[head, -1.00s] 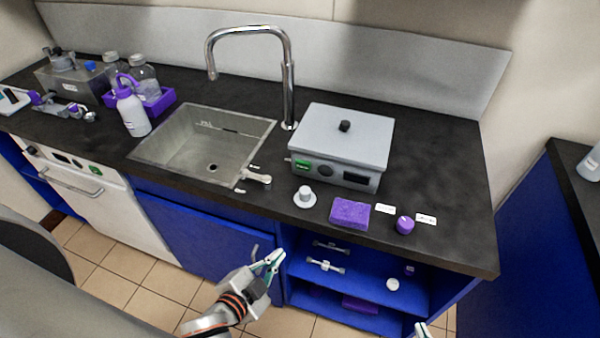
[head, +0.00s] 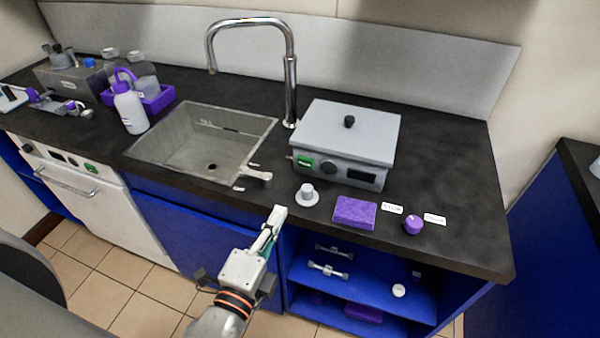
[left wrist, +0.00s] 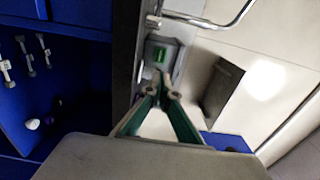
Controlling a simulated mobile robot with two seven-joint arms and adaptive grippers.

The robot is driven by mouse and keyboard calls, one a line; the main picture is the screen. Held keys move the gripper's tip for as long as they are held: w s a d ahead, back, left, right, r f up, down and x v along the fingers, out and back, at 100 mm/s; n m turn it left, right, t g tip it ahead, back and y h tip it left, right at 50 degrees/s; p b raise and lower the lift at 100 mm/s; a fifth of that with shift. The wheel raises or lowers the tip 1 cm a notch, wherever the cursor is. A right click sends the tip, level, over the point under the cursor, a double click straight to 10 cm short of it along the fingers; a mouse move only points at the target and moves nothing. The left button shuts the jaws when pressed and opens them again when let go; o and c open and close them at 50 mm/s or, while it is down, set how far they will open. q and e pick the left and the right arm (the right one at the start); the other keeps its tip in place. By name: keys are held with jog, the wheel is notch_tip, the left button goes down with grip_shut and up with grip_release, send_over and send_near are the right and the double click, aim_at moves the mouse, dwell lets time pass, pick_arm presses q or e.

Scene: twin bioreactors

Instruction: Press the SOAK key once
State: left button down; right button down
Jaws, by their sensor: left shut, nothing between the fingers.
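I cannot read any SOAK lettering in either view. The grey lidded box (head: 345,145) on the counter has a green key (head: 305,162), a round dark knob (head: 330,168) and a dark display on its front. A green square on a grey housing (left wrist: 160,55) shows just beyond the fingertips in the left wrist view. My left gripper (head: 277,214) is shut and empty, in front of the counter edge, apart from the box. Its two fingers converge in the left wrist view (left wrist: 163,92). My right gripper is not in view.
A white round knobbed piece (head: 307,195), a purple sponge (head: 355,212) and a purple cap (head: 413,225) stand near the counter's front edge. The sink (head: 205,142) and tap (head: 291,80) lie left of the box. An open blue cabinet (head: 385,278) is below.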

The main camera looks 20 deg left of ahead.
aim_at(304, 162)
pick_arm(q)
jog(key=w+p, duration=0.1)
jog(key=w, duration=0.3)
jog(key=w+p, duration=0.1)
jog(key=w, duration=0.4)
jog(key=w+p, duration=0.1)
jog(key=w, duration=0.4)
jog(key=shift+d+f, duration=0.1)
jog(key=shift+d, duration=0.15)
jog(key=shift+w+p, duration=0.3)
jog(key=shift+w, duration=0.35)
jog(key=shift+w+r, duration=0.15)
jog(key=shift+r, duration=0.1)
jog(key=shift+a, duration=0.1)
